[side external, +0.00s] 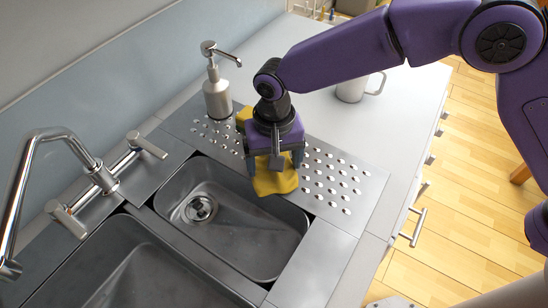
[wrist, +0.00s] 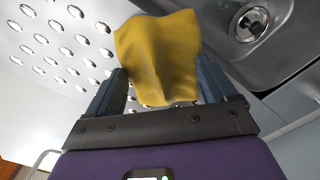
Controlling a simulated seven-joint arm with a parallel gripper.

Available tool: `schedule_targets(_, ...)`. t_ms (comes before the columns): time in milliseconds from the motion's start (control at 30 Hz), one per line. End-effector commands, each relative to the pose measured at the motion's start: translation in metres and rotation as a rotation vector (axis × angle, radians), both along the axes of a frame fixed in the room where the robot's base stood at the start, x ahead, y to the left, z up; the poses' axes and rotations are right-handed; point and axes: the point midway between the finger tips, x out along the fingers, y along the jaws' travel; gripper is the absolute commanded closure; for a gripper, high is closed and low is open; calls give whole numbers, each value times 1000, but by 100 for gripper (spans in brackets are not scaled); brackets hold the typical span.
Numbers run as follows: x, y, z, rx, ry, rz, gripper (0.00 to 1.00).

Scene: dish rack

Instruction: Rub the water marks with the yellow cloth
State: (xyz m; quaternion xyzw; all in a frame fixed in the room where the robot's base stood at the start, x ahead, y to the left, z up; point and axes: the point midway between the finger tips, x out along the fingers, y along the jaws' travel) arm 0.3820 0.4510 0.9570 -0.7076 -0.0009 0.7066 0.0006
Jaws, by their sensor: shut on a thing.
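My gripper (side external: 273,163) points down over the metal drainboard beside the small sink, shut on the yellow cloth (side external: 276,181). The cloth hangs below the fingers at the sink's edge, and another yellow part shows behind the gripper. In the wrist view the cloth (wrist: 158,50) bulges between the two fingers of my gripper (wrist: 162,82). Rows of bright oval spots (side external: 327,178) cover the drainboard on both sides of the gripper and show in the wrist view (wrist: 62,38). I cannot tell water marks apart from the board's own pattern. Whether the cloth presses on the board is unclear.
The small sink basin (side external: 250,232) with its drain lies in front of the drainboard, a larger basin (side external: 135,275) at lower left. A soap dispenser (side external: 217,97) stands left of my gripper. The tap (side external: 95,165) is at left. A mug (side external: 351,90) stands behind my arm.

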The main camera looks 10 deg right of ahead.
Motion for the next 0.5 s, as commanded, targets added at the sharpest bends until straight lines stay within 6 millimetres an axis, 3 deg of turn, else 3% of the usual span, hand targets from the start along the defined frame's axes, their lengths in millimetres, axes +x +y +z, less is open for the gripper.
schedule_targets(500,0,0,-9,-1,1,0,39)
